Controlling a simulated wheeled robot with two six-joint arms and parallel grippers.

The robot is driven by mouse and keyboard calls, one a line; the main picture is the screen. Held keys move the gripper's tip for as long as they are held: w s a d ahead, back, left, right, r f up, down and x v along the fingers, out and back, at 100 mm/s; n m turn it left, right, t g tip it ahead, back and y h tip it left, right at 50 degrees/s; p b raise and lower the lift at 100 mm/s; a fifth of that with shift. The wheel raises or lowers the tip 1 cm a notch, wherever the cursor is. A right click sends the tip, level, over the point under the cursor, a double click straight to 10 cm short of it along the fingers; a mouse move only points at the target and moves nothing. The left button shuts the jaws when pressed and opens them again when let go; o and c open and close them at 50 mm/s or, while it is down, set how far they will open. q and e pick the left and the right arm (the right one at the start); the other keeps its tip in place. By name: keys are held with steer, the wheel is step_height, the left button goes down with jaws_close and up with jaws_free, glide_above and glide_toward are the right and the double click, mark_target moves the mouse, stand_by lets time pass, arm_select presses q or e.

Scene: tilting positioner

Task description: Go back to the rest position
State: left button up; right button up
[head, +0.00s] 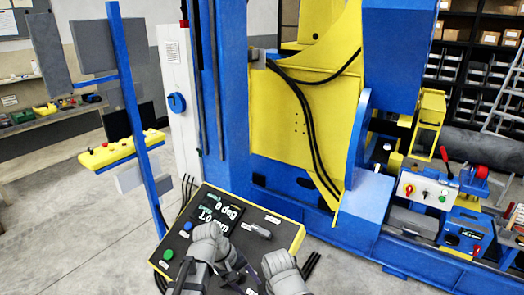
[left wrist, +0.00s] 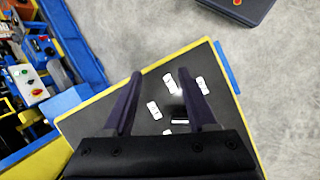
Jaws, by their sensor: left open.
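My left gripper (left wrist: 160,74) is open and empty in the left wrist view, its two dark fingers apart above the black control panel (left wrist: 85,120). I cannot tell how high it hangs over the panel. In the head view, dark finger parts of the left gripper (head: 240,272) show low in the picture over the near part of the panel (head: 278,242), among grey arm links of mine. The panel has a yellow edge, a display (head: 215,212) reading 0 deg and 1.0 rpm, a green button (head: 168,254) and a blue button (head: 187,225). My right gripper cannot be made out.
The blue and yellow positioner (head: 270,110) stands behind the panel. A blue post (head: 130,90) with a yellow button box (head: 122,150) stands left. A white-faced control box (head: 425,190) is at right. Open grey floor (head: 70,215) lies at left.

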arm_select(q)
steer(key=s+f+m+y+b, duration=0.1)
steer(key=f, duration=0.1)
steer(key=s+f+m+y+b, duration=0.1)
steer(key=s+f+m+b, duration=0.1)
steer(key=f, duration=0.1)
steer(key=s+f+m+y+b, duration=0.1)
steer(key=s+f+b, duration=0.1)
steer(key=f, duration=0.1)
steer(key=shift+f+m+g, duration=0.15)
steer(key=shift+m+g, duration=0.15)
steer(key=s+a+f+m+y+b, duration=0.1)
steer(key=s+f+m+y+b, duration=0.2)
steer(key=s+f+m+b, duration=0.1)
steer(key=shift+a+f+m+y, duration=0.3)
steer(key=shift+a+m, duration=0.05)
steer(key=shift+m, duration=0.15)
